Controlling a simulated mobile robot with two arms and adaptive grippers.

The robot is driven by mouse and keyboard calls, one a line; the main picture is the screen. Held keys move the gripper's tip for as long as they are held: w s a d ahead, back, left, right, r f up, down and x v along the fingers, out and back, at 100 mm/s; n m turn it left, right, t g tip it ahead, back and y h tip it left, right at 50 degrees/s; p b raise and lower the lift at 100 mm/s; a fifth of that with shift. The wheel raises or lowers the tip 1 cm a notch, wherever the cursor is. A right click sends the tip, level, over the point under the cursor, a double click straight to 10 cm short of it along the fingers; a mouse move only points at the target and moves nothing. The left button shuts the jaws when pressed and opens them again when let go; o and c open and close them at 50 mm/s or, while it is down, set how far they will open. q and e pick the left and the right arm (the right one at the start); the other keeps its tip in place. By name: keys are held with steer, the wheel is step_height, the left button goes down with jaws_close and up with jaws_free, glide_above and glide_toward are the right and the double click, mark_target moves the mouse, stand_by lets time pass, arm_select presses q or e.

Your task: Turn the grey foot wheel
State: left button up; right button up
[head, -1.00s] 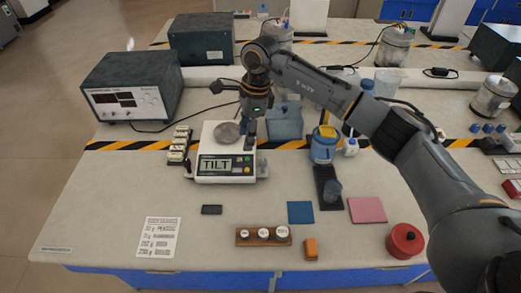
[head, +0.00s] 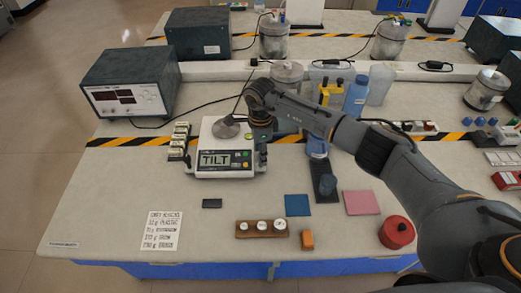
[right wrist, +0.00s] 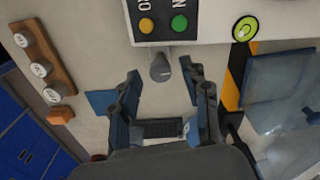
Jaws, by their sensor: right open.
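The white scale (head: 212,171) stands on the bench, and its display reads TILT. A round grey pan shows on its top, partly behind my arm. In the right wrist view, the grey foot wheel (right wrist: 160,66) sticks out from the edge of the scale beside the yellow and green buttons. My right gripper (right wrist: 162,82) is open, its fingers spread to either side just short of the wheel, with nothing between them. In the head view the right gripper (head: 261,157) is at the scale's right side, and I cannot make out the wheel there. My left gripper is not in view.
A wooden block with white-topped weights (head: 262,229), an orange block (head: 307,239) and a red round pot (head: 396,232) are at the front. Blue (head: 298,205) and pink (head: 362,203) squares lie right of the scale. A dark instrument box (head: 130,82) stands behind left.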

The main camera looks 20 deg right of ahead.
steer(key=shift+f, duration=0.35)
jaws_close()
